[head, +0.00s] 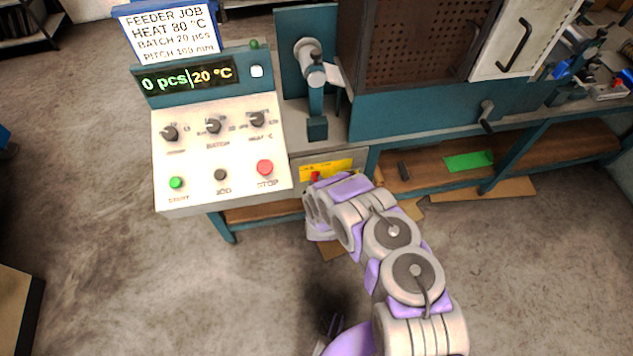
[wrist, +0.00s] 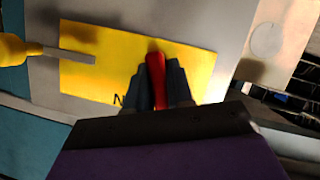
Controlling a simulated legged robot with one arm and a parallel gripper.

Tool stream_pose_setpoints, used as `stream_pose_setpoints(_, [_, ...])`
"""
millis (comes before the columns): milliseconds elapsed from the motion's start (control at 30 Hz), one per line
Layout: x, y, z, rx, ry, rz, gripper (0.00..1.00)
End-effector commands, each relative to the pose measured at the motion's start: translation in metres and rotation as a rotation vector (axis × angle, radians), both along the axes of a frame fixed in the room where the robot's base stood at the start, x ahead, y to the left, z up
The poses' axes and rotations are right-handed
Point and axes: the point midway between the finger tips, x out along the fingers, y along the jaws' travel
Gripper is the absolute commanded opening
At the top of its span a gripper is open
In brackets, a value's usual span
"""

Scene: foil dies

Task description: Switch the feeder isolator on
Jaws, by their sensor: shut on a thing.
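The feeder isolator is a red handle (wrist: 155,66) on a yellow plate (wrist: 90,62) in the wrist view. My gripper (wrist: 160,80) is shut on the red handle, with one dark finger on each side of it. Part of a black letter shows on the plate beside the left finger; other lettering is hidden. In the head view the yellow plate (head: 340,166) is on the cabinet front below and right of the control panel. A bit of the red handle (head: 315,176) shows there, and my arm hides the rest and the fingertips.
The control panel (head: 200,150) has knobs, a green START button (head: 176,183) and a red STOP button (head: 265,167). Its display (head: 188,78) reads 0 pcs and 20 °C. A yellow-handled tool (wrist: 12,48) with a metal shaft shows left of the plate. Open floor lies in front.

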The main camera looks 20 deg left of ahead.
Motion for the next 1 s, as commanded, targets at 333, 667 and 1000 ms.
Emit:
stream_pose_setpoints(333, [-0.0010,-0.0010,-0.0008,0.019,0.019,-0.001,0.00])
stream_pose_setpoints(667, [-0.0006,-0.0022,-0.0003,0.257,0.168,-0.003,0.00])
stream_pose_setpoints(1000, [-0.0013,-0.0006,-0.0034,0.343,0.219,0.000,0.00])
